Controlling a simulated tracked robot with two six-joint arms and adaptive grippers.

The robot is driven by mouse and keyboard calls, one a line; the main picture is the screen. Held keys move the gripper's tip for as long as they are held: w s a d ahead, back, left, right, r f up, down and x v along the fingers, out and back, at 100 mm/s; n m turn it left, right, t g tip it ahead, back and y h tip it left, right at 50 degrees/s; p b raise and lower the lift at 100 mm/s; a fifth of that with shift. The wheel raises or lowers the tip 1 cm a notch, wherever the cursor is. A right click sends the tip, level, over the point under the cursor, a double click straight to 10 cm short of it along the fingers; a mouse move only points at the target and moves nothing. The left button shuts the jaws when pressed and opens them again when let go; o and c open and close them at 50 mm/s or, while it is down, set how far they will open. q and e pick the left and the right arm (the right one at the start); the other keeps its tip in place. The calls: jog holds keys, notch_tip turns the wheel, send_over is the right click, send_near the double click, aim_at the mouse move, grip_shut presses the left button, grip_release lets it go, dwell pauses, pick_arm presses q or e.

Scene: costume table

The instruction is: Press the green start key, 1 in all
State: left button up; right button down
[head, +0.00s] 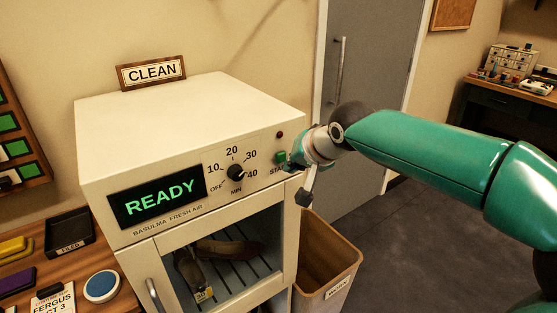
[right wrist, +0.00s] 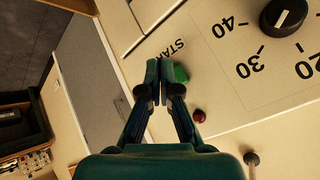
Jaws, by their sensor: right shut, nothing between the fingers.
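The green start key (head: 281,156) sits on the front panel of a cream cabinet (head: 190,110), above the partly covered "START" lettering. My right gripper (head: 292,164) is shut and empty, with its fingertips right at the key's lower right side. In the right wrist view, the shut fingertips (right wrist: 158,66) are beside the green key (right wrist: 181,73) and partly cover it; I cannot tell whether they touch it. The display (head: 158,197) reads READY in green. My left gripper is not in view.
A black dial (head: 236,173) with minute marks is left of the key, and a small red lamp (head: 280,134) is above it. Shoes (head: 230,248) lie behind the cabinet's glass door. A bin (head: 327,265) stands right of the cabinet. A table with trays (head: 68,234) is at left.

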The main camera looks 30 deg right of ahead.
jog(key=shift+w, duration=0.15)
jog(key=shift+w, duration=0.3)
jog(key=shift+w, duration=0.45)
dwell(0.9)
jog(key=shift+s, duration=0.15)
dwell(0.3)
jog(key=shift+s+b, duration=0.3)
jog(key=shift+s, duration=0.45)
jog(key=s+b, duration=0.2)
jog(key=s, duration=0.3)
jog(key=shift+d, duration=0.2)
